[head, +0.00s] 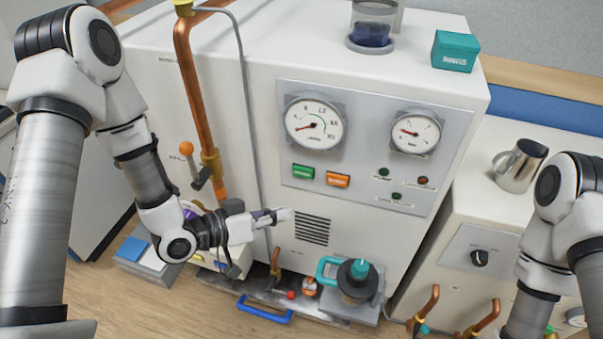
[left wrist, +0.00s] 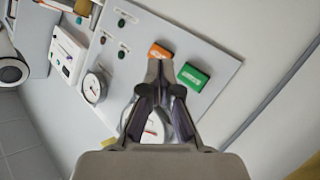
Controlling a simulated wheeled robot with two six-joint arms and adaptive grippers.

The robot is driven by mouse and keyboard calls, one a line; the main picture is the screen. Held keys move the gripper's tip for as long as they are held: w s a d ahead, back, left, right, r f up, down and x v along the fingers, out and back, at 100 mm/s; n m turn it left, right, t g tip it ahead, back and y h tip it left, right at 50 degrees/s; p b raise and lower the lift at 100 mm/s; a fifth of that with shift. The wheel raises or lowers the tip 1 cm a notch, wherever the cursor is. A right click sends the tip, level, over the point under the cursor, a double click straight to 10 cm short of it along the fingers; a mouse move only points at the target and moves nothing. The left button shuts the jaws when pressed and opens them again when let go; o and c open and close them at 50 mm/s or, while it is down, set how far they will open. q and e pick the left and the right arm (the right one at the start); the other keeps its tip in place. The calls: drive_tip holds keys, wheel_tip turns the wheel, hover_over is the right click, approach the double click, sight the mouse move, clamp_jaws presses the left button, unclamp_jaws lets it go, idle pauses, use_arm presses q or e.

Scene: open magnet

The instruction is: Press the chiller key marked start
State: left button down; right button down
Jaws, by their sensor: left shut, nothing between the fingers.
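A green key (head: 303,172) and an orange key (head: 337,179) sit side by side on the grey panel (head: 262,135) of the large white cabinet, below the bigger dial. Their lettering is too small to read, so I cannot tell which says start. In the left wrist view the green key (left wrist: 193,77) and the orange key (left wrist: 160,51) lie just beyond my fingertips. My left gripper (head: 284,214) is shut and empty, below the keys and in front of the cabinet. It also shows in the left wrist view (left wrist: 160,70). My right gripper is out of the frames.
A copper pipe (head: 190,90) with an orange-knobbed valve and a thin grey tube (head: 247,110) run down the cabinet's left side. Two dials (head: 315,122) and small indicator lamps are on the panel. A teal-handled vessel (head: 355,278) stands below. A metal jug (head: 519,168) stands at right.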

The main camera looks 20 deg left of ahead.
sight(309, 178)
use_arm(q)
drive_tip(key=w, duration=0.8)
drive_tip(key=shift+w+d, duration=0.25)
drive_tip(key=shift+r, duration=0.1)
idle(1.0)
drive_tip(key=shift+w, duration=0.4)
drive_tip(key=shift+w, duration=0.4)
idle(0.5)
drive_tip(key=shift+s+p, duration=0.4)
drive_tip(key=shift+s, duration=0.45)
